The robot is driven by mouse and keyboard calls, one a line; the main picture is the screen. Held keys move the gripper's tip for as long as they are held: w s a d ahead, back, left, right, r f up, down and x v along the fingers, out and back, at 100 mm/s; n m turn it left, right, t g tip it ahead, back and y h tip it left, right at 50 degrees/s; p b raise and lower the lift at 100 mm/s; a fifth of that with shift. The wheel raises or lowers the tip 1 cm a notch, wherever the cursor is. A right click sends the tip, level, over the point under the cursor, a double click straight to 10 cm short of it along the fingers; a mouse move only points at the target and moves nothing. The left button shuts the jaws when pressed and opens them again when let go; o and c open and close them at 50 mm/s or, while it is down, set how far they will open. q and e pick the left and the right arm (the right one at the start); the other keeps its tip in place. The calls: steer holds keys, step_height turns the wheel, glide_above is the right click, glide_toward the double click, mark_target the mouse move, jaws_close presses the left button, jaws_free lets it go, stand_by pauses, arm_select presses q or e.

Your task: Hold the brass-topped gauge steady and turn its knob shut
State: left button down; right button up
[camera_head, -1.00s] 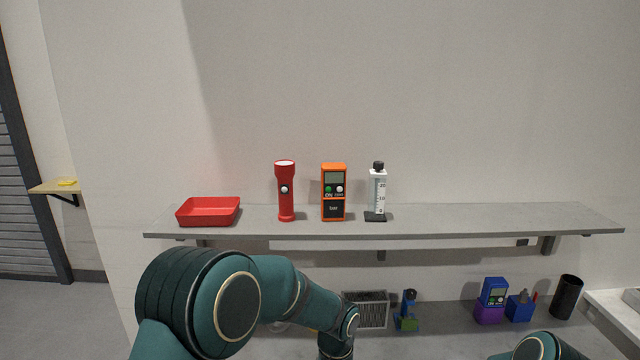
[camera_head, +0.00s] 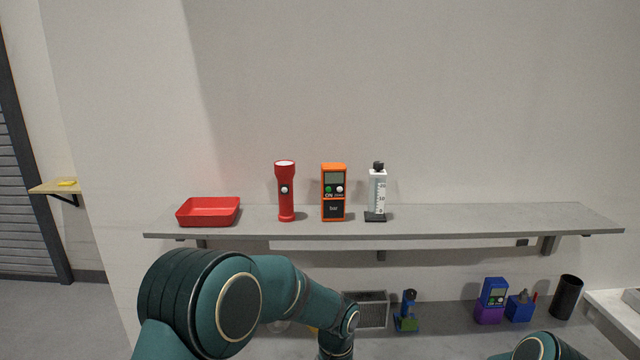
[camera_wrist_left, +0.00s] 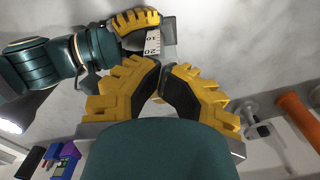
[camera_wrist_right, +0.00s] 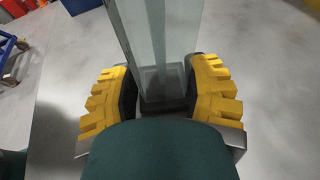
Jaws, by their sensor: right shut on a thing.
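The gauge's scale strip (camera_wrist_left: 152,42), white with dark numbers, shows in the left wrist view. In the right wrist view the gauge is a clear, square-sided column (camera_wrist_right: 158,45) on a dark foot. My right gripper (camera_wrist_right: 162,85) is shut on its lower part, one yellow finger on each side. My left gripper (camera_wrist_left: 170,70) has its fingertips close together, near the scale strip in the picture. I cannot tell whether anything lies between them. In the head view my left arm hides the gauge.
A shelf (camera_head: 480,220) holds a red tray (camera_head: 208,212), a red torch (camera_head: 285,192), an orange meter (camera_head: 333,190) and a white, black-topped gauge (camera_head: 377,190). Below stand a blue-and-purple device (camera_head: 490,312), a blue block (camera_head: 519,308) and a black cup (camera_head: 566,296).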

arm_select(q)
steer(key=shift+a+f, duration=0.25)
steer(key=shift+a, duration=0.1)
steer(key=shift+w+a+r, duration=0.1)
steer(key=shift+w+a, duration=0.1)
steer(key=shift+w, duration=0.1)
steer(key=shift+w+r, duration=0.1)
stand_by(0.3)
steer(key=shift+s+a, duration=0.2)
steer(key=shift+a, duration=0.15)
step_height(320, 180, up, 6)
stand_by(0.6)
steer(key=shift+d, duration=0.1)
